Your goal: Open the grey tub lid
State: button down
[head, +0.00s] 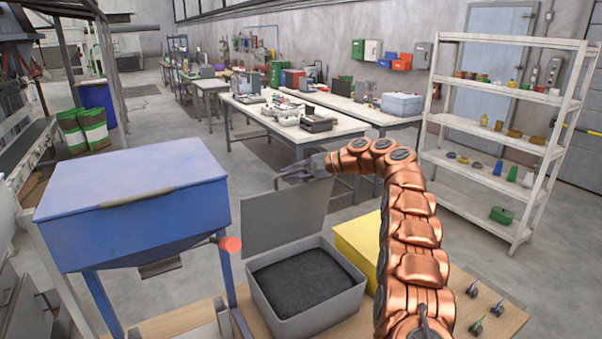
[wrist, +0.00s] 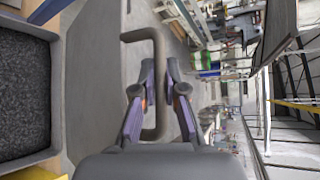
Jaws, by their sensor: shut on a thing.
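The grey tub (head: 305,318) stands on a wooden bench top, full of dark granules, which also show at the left of the wrist view (wrist: 22,95). Its grey lid (head: 270,222) is raised and stands roughly upright along the tub's far side. In the wrist view the lid (wrist: 92,85) carries a grey bar handle (wrist: 157,50). My gripper (head: 284,172) is at the lid's top edge. In the wrist view its two fingers (wrist: 160,72) lie on either side of the handle bar and are shut on it. The head view hides the handle behind my gripper.
A blue hopper (head: 135,195) with a red knob (head: 230,244) stands close left of the tub. A yellow box (head: 358,240) is right beside the tub. White shelves (head: 490,180) stand at the right, and workbenches (head: 290,120) stand behind.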

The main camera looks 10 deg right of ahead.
jog(key=shift+w+a+r, duration=0.1)
jog(key=shift+w+a, duration=0.05)
jog(key=shift+w, duration=0.1)
dwell(0.4)
jog(key=c, duration=1.2)
grip_release()
jog(key=v, duration=1.2)
